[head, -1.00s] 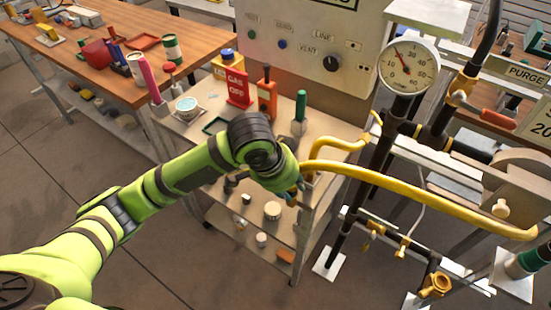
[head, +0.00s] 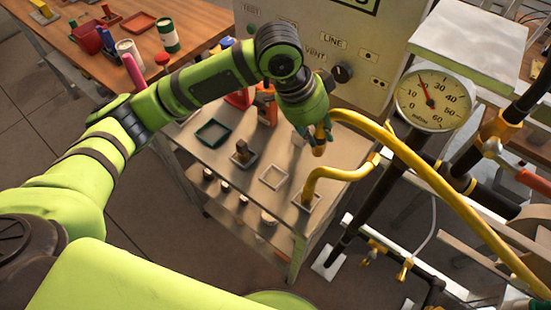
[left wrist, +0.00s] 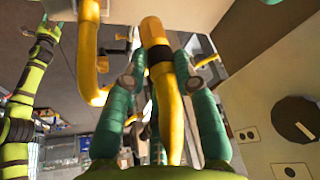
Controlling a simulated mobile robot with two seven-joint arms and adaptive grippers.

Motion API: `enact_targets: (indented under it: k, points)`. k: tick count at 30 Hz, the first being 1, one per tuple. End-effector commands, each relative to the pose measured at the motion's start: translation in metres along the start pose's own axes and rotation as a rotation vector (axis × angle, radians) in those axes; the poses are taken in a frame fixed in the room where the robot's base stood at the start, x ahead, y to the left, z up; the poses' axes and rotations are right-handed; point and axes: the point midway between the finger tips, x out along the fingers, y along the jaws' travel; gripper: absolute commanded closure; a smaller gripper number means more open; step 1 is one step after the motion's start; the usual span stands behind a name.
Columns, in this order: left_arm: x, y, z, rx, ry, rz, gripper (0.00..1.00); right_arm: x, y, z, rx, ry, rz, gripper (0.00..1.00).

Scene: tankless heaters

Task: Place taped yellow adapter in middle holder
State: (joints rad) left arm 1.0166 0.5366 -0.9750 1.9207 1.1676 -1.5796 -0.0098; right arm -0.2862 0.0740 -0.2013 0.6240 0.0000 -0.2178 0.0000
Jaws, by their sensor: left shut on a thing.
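The taped yellow adapter (head: 320,148) is an end on a long yellow hose (head: 440,187), held above the cart top. In the left wrist view the adapter (left wrist: 158,52) has a dark tape band and lies between the teal fingers. My left gripper (head: 318,134) is shut on it; its fingers are partly hidden in the head view. Below are three square holders in a row. The middle holder (head: 273,177) is empty. The left one (head: 243,157) bears a dark brown fitting, the right one (head: 304,202) a bent yellow pipe (head: 338,174).
A pressure gauge (head: 435,100) on dark pipes stands to the right. A control panel (head: 300,38) rises behind the cart. A dark green tray (head: 212,133) and a red-orange container (head: 267,104) are on the cart's top. Bare cart surface lies around the holders.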

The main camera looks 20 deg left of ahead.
Motion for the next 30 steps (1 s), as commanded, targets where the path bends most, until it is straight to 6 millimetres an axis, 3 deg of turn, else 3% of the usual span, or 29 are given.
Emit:
enact_targets:
  k: [6,12,20,24,30]
  points:
    - [0.006,0.001,0.062,-0.006,-0.008,0.001,1.00,-0.017,-0.005,0.025,-0.001,-0.044,-0.007,0.58]
    - [0.013,0.002,0.100,-0.004,-0.004,0.000,1.00,-0.024,-0.004,0.022,-0.002,-0.039,-0.005,0.58]
    - [0.029,0.004,0.116,-0.003,-0.002,0.004,1.00,-0.028,0.004,0.003,-0.002,-0.007,0.004,0.58]
    - [0.047,0.004,0.123,-0.003,-0.002,0.002,1.00,-0.033,0.005,0.003,-0.001,-0.008,0.006,0.58]
    - [0.053,0.003,0.125,-0.001,0.000,-0.001,1.00,-0.033,0.005,0.007,0.000,-0.015,0.006,0.58]
